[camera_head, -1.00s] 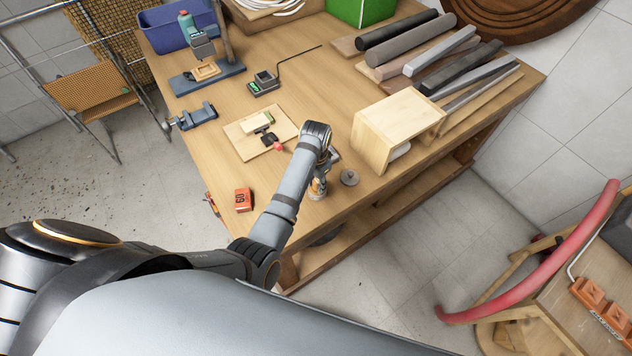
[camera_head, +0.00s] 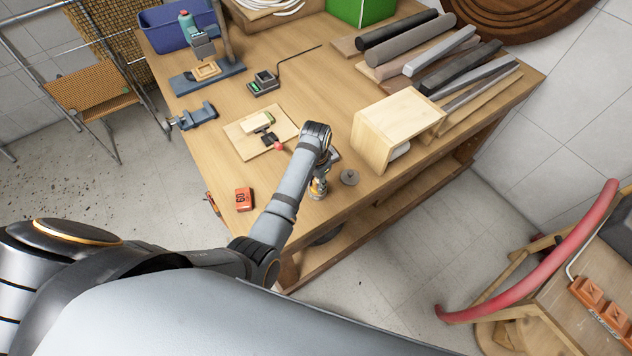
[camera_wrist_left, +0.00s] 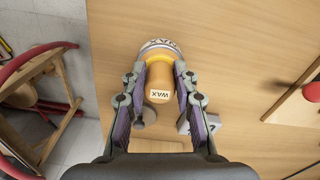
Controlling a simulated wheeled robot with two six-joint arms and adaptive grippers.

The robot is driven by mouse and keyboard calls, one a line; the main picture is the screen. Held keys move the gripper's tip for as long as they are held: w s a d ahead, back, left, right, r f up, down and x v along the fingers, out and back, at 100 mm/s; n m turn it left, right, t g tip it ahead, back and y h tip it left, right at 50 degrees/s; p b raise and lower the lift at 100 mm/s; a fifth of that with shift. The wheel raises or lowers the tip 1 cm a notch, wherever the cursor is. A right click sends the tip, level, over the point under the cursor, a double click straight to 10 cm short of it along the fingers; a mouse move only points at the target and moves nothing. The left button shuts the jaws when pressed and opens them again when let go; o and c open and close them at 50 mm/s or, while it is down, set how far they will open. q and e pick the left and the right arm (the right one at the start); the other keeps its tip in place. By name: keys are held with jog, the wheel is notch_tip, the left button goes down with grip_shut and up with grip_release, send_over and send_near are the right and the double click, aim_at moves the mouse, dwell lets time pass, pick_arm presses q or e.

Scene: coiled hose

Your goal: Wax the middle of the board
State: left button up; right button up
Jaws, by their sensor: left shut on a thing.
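My left gripper (camera_wrist_left: 160,100) has its two fingers on either side of an orange-brown cylinder (camera_wrist_left: 160,75) labelled WAX, and is shut on it. Beyond the cylinder is a round pale rim (camera_wrist_left: 158,44), also marked WAX. I cannot tell whether the cylinder stands in that tin or over it. The pale board (camera_head: 242,143) lies flat to the left of my arm. A toggle clamp with a red knob (camera_head: 279,146) and a pale block (camera_head: 258,122) are on it. My right gripper is not in view.
A grey disc (camera_head: 349,177) lies right of the gripper. A wooden box (camera_head: 384,135) stands behind it. Bare tabletop (camera_head: 225,175) lies in front of the board.

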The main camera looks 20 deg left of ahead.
aim_at(317, 181)
pick_arm(q)
jog(key=shift+s+f, duration=0.1)
dwell(0.3)
jog(key=shift+r, duration=3.3)
jog(key=shift+d+r, duration=0.1)
jog(key=shift+r, duration=0.2)
jog(key=shift+d, duration=0.1)
jog(key=shift+f, duration=0.1)
notch_tip(317, 181, down, 7)
jog(key=shift+r, duration=0.1)
jog(key=shift+r, duration=0.1)
